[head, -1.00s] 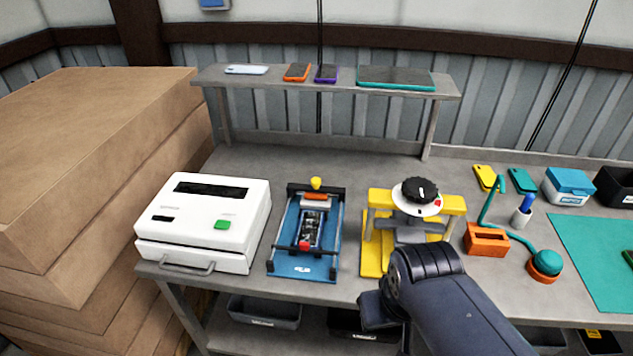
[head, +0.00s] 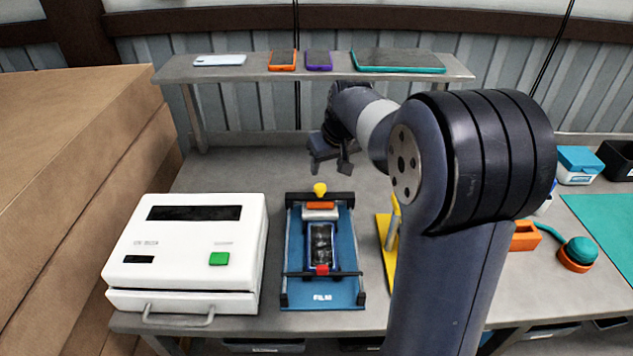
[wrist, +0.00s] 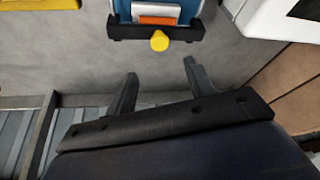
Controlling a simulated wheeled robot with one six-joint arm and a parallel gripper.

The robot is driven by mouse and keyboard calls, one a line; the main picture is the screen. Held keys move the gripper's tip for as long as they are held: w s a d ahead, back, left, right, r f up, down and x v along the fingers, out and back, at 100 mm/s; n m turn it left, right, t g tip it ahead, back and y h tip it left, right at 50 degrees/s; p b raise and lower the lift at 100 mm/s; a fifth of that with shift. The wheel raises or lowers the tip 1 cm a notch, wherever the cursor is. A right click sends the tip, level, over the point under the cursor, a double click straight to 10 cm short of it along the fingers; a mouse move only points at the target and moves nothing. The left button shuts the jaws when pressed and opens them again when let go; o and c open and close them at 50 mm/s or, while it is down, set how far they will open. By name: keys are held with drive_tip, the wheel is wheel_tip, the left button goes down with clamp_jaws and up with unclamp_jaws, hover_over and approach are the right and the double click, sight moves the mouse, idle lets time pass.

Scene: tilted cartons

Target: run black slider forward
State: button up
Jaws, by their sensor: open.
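A blue film jig (head: 290,285) lies on the bench in the head view, with a dark phone (head: 321,245) in its middle. I cannot tell for sure which bar is the black slider. My gripper (head: 332,170) is open and empty, above the bench behind the jig. In the wrist view, the thick bar (wrist: 128,31) and knob (wrist: 159,41) are beyond my open fingertips (wrist: 158,72), apart from them.
A white machine (head: 190,255) with a green button stands close left of the jig. A yellow stand (head: 386,240) is to the right, mostly hidden by my arm. A raised shelf (head: 330,73) with phones and a tablet is behind my gripper. Bare bench lies behind the jig.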

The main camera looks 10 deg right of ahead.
sight(320, 187)
drive_tip(key=p+x, duration=0.1)
drive_tip(key=x, duration=0.9)
drive_tip(key=shift+s+f+p, duration=0.1)
drive_tip(key=shift+f+p, duration=0.1)
drive_tip(key=shift+p, duration=0.1)
drive_tip(key=shift+c, duration=0.4)
clamp_jaws()
